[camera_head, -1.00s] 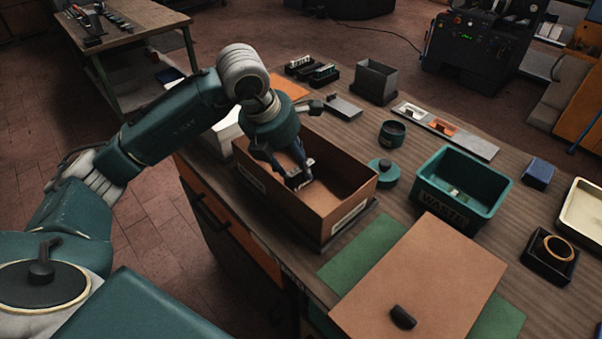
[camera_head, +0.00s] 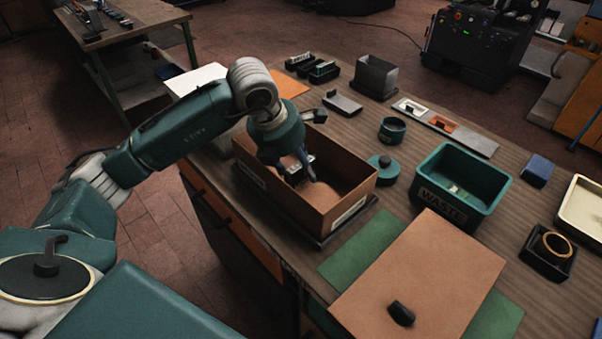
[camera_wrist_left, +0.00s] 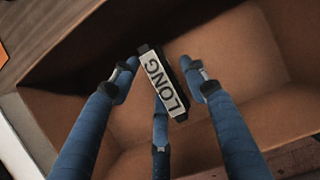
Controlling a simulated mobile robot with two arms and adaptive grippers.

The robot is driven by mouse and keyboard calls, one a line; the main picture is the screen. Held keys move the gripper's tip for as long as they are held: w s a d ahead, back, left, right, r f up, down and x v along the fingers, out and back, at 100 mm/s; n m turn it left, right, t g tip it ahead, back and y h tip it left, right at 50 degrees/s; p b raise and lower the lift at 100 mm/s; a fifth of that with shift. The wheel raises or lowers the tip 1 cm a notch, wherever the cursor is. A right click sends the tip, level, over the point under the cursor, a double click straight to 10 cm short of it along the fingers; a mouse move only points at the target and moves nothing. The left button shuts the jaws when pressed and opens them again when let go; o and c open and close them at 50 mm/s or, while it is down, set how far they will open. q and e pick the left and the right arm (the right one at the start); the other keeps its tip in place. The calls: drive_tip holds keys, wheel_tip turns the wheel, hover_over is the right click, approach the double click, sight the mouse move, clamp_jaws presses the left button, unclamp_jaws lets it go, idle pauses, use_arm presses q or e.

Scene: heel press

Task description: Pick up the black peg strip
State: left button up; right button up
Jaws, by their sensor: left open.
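My left gripper (camera_head: 301,176) reaches down into the box in the head view. In the left wrist view the blue fingers (camera_wrist_left: 161,84) are spread, with the strip between and beyond their tips. I cannot tell whether any finger touches it. In the head view the gripper mostly hides the strip. My right gripper is not in view.
The box walls surround the gripper closely. A green waste bin (camera_head: 460,187), a round green lid (camera_head: 383,168) and a brown board (camera_head: 425,272) are to the right. Small black trays (camera_head: 299,62) and a grey bin (camera_head: 376,75) stand behind.

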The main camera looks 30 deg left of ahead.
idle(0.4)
use_arm(q)
clamp_jaws()
